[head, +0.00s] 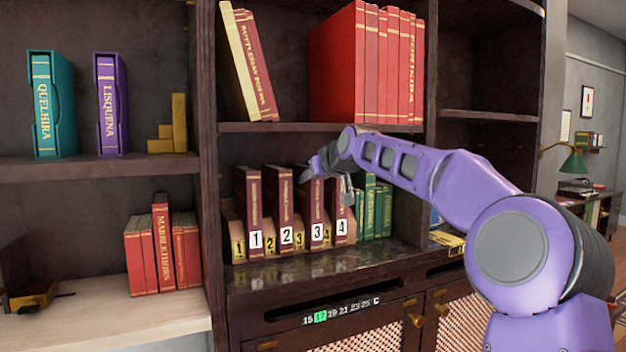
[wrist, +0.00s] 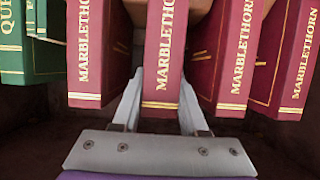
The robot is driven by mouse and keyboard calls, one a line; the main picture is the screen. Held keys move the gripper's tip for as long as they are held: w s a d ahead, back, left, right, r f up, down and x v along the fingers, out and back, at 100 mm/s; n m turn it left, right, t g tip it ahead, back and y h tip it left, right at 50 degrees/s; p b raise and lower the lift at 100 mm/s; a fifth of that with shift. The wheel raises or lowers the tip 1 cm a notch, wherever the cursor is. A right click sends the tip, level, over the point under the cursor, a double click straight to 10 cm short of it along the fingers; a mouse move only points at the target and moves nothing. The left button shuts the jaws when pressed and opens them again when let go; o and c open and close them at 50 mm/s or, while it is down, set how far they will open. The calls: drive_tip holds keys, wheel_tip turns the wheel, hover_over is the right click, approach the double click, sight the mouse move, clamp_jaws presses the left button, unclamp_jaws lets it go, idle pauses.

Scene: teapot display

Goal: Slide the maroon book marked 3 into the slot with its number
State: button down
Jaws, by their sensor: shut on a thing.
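In the head view, the maroon book marked 3 (head: 317,212) stands upright in a row with the similar maroon books 1 (head: 254,205), 2 (head: 284,205) and 4 (head: 342,212). Yellow number plates run along the low wooden holder (head: 239,228) at their feet. Book 3 stands between yellow plate 3 (head: 299,240) and yellow plate 4 (head: 326,236). My gripper (head: 332,178) is at book 3's upper part, partly hidden. In the wrist view my gripper (wrist: 160,92) is shut on the middle maroon book (wrist: 161,60), a finger on each side. How deep it sits is unclear.
Green books (head: 373,205) stand right of the row. A shelf board (head: 290,127) with red books (head: 365,60) lies above the arm. A dark upright panel (head: 207,190) borders the left. The ledge (head: 300,266) before the row is bare.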

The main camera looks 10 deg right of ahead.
drive_tip(key=shift+w+a+r, duration=0.15)
drive_tip(key=shift+w+a, duration=0.05)
drive_tip(key=shift+w, duration=0.25)
drive_tip(key=c, duration=0.5)
unclamp_jaws()
drive_tip(key=shift+o, duration=0.7)
drive_tip(key=b+v, duration=0.6)
drive_tip(key=v, duration=1.1)
drive_tip(key=shift+s, duration=0.2)
drive_tip(key=shift+r, duration=0.1)
